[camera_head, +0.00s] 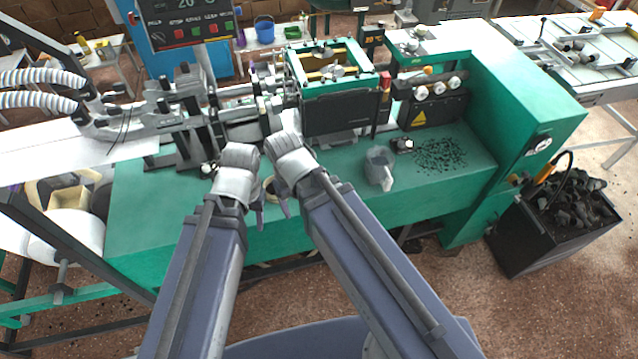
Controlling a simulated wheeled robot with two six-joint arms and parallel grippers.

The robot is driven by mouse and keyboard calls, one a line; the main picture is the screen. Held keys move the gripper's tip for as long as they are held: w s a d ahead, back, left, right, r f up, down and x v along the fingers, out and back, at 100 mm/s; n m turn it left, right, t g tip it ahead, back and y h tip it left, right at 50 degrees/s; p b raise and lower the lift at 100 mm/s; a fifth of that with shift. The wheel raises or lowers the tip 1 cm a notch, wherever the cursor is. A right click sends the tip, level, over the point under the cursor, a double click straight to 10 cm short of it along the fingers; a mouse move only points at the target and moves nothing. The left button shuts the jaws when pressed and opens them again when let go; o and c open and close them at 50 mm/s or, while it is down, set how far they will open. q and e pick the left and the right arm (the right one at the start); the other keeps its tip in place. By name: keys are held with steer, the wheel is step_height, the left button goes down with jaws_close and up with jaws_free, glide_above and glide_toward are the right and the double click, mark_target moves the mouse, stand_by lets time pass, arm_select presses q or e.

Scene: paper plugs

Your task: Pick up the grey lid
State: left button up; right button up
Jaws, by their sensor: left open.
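I cannot clearly pick out a grey lid; my arms hide part of the green bench top (145,215). My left gripper (258,212) is open above the front part of the bench, with its fingers small in the view. My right gripper (284,207) is close beside it on the right, mostly behind its own wrist, and its jaws are not clear. A grey jug-like container (379,167) stands on the bench to the right, apart from both grippers.
A green-framed machine (340,105) stands behind the grippers. Dark crumbs (440,155) lie on the bench at right. A black bin (545,235) of dark lumps stands on the floor at right. A control panel (188,22) hangs at upper left. The bench's left part is clear.

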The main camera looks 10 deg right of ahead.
steer(key=w+d+f+m+t+y+b, duration=0.1)
steer(key=w+d+f+m+t+b, duration=0.1)
steer(key=w+d+f+b, duration=0.6)
steer(key=w+d+f+m+t+b, duration=0.1)
steer(key=w+d+f+t+b, duration=0.1)
steer(key=w+d+f+b, duration=0.65)
steer(key=w+a+f+b, duration=0.2)
steer(key=w+f+b, duration=0.1)
steer(key=w+a+f+b, duration=0.1)
steer(key=w+f+b, duration=0.1)
steer(key=shift+a+f, duration=0.15)
steer(key=shift+a, duration=0.1)
steer(key=shift+c, duration=0.4)
jaws_close()
